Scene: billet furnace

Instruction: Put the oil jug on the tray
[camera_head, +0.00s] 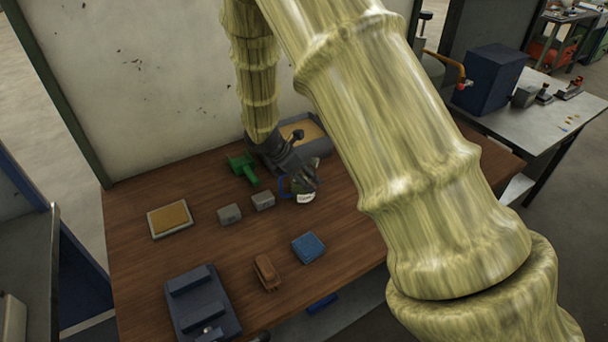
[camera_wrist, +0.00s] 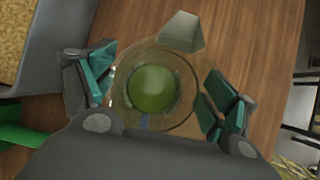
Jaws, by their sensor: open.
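The oil jug (camera_head: 306,197), a clear rounded vessel with a pale label, stands on the wooden table under my gripper (camera_head: 302,179). In the wrist view the jug (camera_wrist: 153,90) shows from above, round and clear with green inside. My gripper (camera_wrist: 158,93) is open, with one teal-padded finger on each side of the jug; I cannot tell whether either pad touches it. A grey tray (camera_head: 323,147) with tan granular filling is at the back of the table, partly hidden by my arm; its grey side also shows in the wrist view (camera_wrist: 62,45). I cannot tell if this is the task's tray.
A shallow rimmed holder with a yellow-brown pad (camera_head: 170,218) lies at the left. A green object (camera_head: 243,168), two grey blocks (camera_head: 230,213), a brown brush-like block (camera_head: 266,272), a blue block (camera_head: 308,246) and a dark vise-like fixture (camera_head: 203,302) are also on the table.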

